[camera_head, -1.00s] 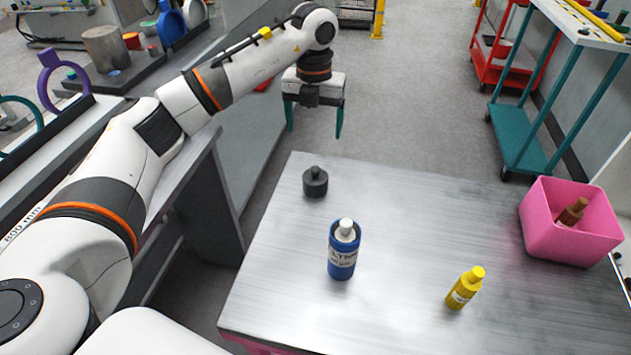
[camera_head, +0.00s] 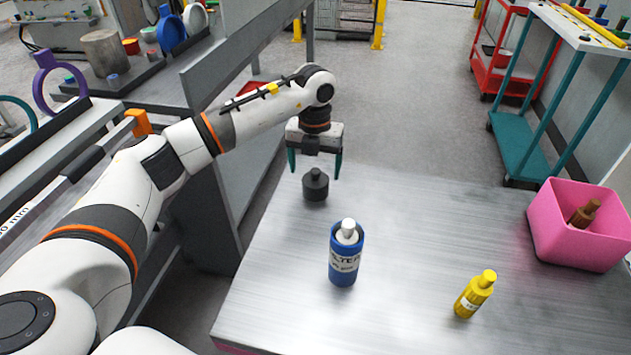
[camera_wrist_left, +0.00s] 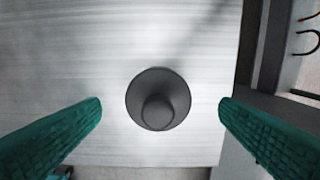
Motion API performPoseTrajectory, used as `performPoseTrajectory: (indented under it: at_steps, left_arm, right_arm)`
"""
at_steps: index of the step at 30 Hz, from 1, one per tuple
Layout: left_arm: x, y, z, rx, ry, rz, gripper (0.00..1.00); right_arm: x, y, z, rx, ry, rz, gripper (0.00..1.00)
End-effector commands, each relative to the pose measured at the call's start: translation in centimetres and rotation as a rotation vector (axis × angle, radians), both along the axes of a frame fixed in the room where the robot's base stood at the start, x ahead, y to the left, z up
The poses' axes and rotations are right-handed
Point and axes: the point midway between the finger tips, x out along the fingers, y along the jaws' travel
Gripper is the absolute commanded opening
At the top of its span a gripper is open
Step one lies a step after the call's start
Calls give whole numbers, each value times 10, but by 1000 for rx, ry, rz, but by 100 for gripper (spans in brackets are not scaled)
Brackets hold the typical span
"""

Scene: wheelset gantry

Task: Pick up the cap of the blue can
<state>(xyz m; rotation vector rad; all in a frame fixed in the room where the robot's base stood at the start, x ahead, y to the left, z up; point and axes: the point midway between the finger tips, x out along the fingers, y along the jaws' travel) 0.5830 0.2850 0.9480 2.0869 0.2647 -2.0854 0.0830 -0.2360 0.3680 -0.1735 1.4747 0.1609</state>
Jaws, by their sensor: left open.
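The blue can (camera_head: 344,265) stands upright on the metal table, with a white knobbed piece (camera_head: 348,231) showing at its top. A dark grey round piece with a narrower knob on top (camera_head: 316,187) stands apart behind it, near the table's far left corner; I cannot tell whether this is the can's cap. My left gripper (camera_head: 315,166) is open and points down above the dark piece. In the left wrist view the dark piece (camera_wrist_left: 158,99) lies between the two green fingers (camera_wrist_left: 161,108), with clear space on both sides. My right gripper is not in view.
A yellow bottle (camera_head: 475,294) stands at the front right of the table (camera_head: 420,220). A pink bin (camera_head: 575,245) holding a brown bottle (camera_head: 584,214) is at the right edge. The table between them is clear. A grey workbench (camera_head: 225,75) is at the left.

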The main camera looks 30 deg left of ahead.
Motion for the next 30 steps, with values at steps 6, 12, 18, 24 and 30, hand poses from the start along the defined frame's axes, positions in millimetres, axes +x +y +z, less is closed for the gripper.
performPoseTrajectory:
  at_steps: [6,12,18,24,30]
  left_arm:
    - [2,-1,-27,0,6,1,85]
    - [3,-1,-50,1,2,0,85]
    - [3,-1,-53,1,1,0,85]
    - [3,-1,-52,1,1,0,62]
    - [3,-1,-52,1,1,0,33]
  right_arm:
    - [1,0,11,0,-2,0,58]
    - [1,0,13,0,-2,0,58]
    - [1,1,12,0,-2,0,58]
    - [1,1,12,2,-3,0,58]
    - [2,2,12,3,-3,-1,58]
